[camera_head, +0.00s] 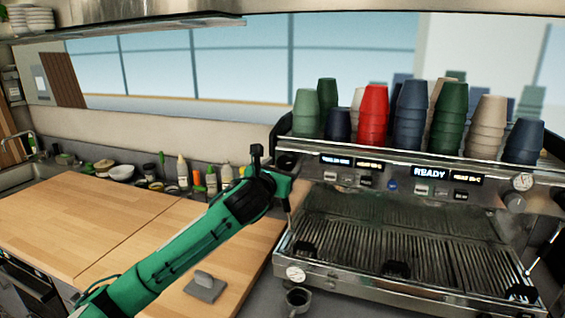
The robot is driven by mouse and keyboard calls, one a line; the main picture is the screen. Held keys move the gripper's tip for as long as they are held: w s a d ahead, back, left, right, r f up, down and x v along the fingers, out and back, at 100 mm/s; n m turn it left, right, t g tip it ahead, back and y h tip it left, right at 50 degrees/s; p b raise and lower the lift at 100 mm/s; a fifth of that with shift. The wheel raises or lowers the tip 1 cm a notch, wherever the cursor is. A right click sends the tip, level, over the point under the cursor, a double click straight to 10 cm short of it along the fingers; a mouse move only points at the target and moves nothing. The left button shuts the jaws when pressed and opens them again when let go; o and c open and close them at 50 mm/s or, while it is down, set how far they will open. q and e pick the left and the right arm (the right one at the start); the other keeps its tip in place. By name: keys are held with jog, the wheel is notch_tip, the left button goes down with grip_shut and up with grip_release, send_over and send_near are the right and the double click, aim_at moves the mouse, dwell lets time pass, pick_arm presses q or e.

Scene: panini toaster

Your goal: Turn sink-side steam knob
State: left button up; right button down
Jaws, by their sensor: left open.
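The espresso machine (400,225) stands on the right, with lit displays on its front. Its sink-side steam knob, at the upper left end of the front, is a small dark round shape (287,161) that is hard to make out. A steam wand (290,218) shows below that end. My left gripper (257,156) is open and raised just left of the machine's left end. The green left arm reaches it from the lower left. Whether a finger touches the knob cannot be told. My right gripper is not in view.
Stacked cups (373,115) stand on top of the machine. A wooden counter (90,225) is mostly clear at left, with a grey tamper-like object (205,287) near its front. Bottles and bowls line the wall, and the sink tap (32,137) is at far left.

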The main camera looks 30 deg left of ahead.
pick_arm(q)
jog(key=shift+w, duration=0.4)
jog(key=shift+a, duration=0.1)
jog(key=c, duration=1)
